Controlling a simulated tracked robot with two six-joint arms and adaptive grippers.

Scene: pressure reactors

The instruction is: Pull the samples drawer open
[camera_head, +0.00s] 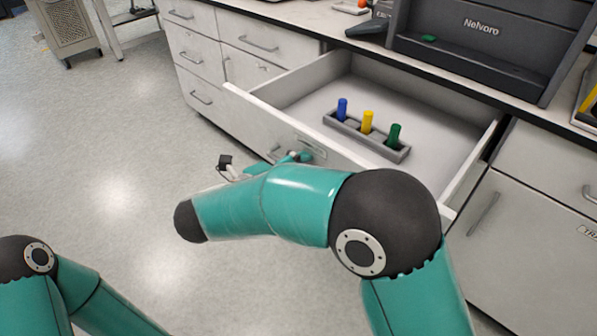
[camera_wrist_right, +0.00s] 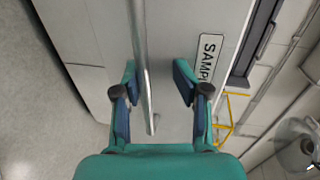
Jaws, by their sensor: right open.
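The samples drawer (camera_head: 410,100) stands pulled out from the bench, its inside open to view in the head view. Its front panel carries a label reading "SAMP" (camera_wrist_right: 207,58), cut off in the right wrist view, and a long metal bar handle (camera_wrist_right: 141,50). My right gripper (camera_wrist_right: 157,82) is open in front of the panel. The handle bar lies between its two fingers in the picture, nearer the left finger; contact cannot be told. In the head view my right forearm partly hides the drawer front and the gripper. My left gripper is out of view.
A grey rack (camera_head: 365,138) inside the drawer holds a blue (camera_head: 342,109), a yellow (camera_head: 367,122) and a green vial (camera_head: 394,135), all upright. A dark Nelvoro unit (camera_head: 480,50) stands on the bench above. Closed drawers flank it. The floor (camera_head: 110,170) at left is clear.

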